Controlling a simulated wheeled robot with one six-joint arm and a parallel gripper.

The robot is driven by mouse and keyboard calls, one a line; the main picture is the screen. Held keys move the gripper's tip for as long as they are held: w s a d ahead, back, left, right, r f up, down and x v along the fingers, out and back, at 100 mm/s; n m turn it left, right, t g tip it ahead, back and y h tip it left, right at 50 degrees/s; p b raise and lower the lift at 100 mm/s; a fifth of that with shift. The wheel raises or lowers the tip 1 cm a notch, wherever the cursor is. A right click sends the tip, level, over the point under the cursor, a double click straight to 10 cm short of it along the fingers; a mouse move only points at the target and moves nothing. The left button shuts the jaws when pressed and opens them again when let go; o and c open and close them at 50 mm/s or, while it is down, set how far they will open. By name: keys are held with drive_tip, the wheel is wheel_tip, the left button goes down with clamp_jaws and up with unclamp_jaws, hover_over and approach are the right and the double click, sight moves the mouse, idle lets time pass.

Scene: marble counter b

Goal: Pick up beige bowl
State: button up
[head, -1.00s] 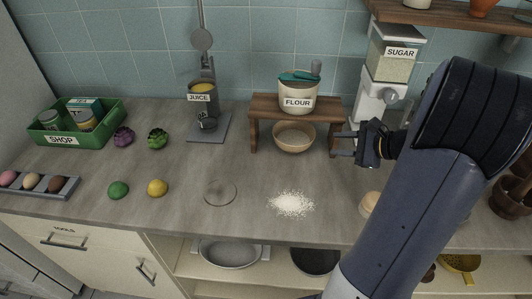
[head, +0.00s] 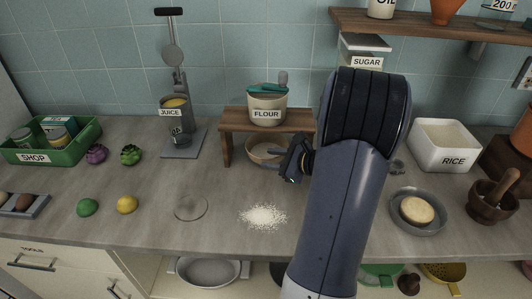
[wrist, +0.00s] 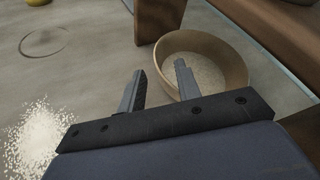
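The beige bowl (head: 262,151) stands on the counter beneath the small wooden stand, partly hidden by the stand's shelf and my gripper in the head view. In the wrist view the bowl (wrist: 232,62) is upright, with its open top and inside showing. My gripper (head: 279,161) is at the bowl's right side in the head view, fingers apart. In the wrist view my gripper (wrist: 160,68) is open and empty. One finger overlaps the bowl's opening in the picture and the other is outside its rim. I cannot tell whether either touches the bowl.
The wooden stand (head: 225,130) carries the flour container (head: 266,108) and has a leg close to the bowl. White powder (head: 263,217) lies in front. A juicer (head: 176,125) stands left. A rice bin (head: 443,147) and a plate (head: 418,226) with a round beige item are right.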

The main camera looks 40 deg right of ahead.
sight(259, 158)
drive_tip(key=x, duration=0.5)
drive_tip(key=shift+w, duration=0.2)
clamp_jaws()
